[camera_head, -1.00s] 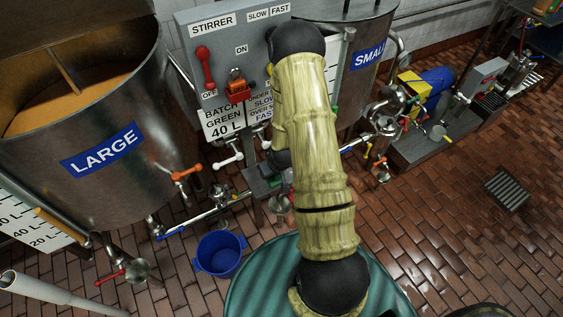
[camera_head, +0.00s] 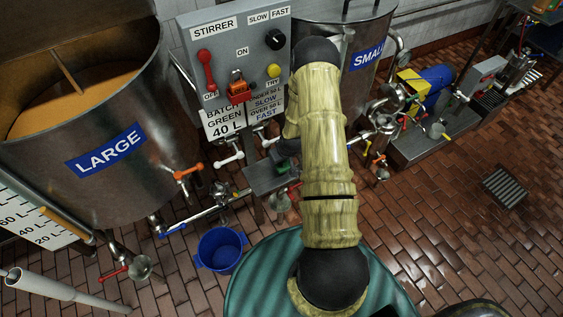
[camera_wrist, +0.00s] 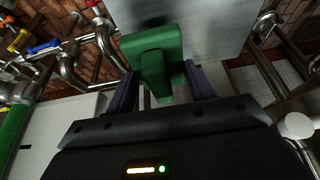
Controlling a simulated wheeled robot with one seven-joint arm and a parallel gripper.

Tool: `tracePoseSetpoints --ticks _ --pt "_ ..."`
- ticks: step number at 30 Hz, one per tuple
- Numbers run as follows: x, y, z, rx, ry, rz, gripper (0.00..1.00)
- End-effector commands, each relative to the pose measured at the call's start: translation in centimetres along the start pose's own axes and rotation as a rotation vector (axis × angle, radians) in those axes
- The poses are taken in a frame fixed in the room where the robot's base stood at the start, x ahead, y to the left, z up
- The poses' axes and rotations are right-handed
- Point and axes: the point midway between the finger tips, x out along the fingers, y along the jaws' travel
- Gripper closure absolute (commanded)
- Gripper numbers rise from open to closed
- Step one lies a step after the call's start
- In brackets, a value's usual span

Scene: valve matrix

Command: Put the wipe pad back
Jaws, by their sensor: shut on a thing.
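The green wipe pad (camera_wrist: 152,44) shows in the wrist view, with a block-like grip on it. My gripper (camera_wrist: 160,88) is shut on that grip, with one dark finger on each side. The pad lies in front of a flat grey surface (camera_wrist: 215,28); I cannot tell whether it touches it. A small grey shelf (camera_head: 262,181) is partly visible left of my arm, below the stirrer panel.
The stirrer panel (camera_head: 222,58) with a red lever, black knob and yellow button stands behind. The LARGE tank (camera_head: 60,170) is at left, the SMALL tank (camera_head: 362,75) behind my arm. A blue bucket (camera_head: 220,250) stands on the floor. Pipes and valves surround the shelf.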

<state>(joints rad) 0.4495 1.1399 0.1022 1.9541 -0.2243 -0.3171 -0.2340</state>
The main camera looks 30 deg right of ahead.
Motion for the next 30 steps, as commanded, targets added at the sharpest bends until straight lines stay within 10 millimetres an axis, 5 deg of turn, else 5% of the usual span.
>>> tracePoseSetpoints --ticks 6,16,17,20,30 --pt "2.6 -0.1 1.2 0.001 -0.003 -0.001 0.64" --pt "3.4 0.2 1.2 0.000 -0.001 0.000 0.64" --pt "3.4 0.2 1.2 0.000 -0.002 0.000 0.42" --pt "3.4 0.2 1.2 0.000 -0.002 0.000 0.24" --pt "3.1 0.3 1.1 0.000 -0.001 0.000 0.24"
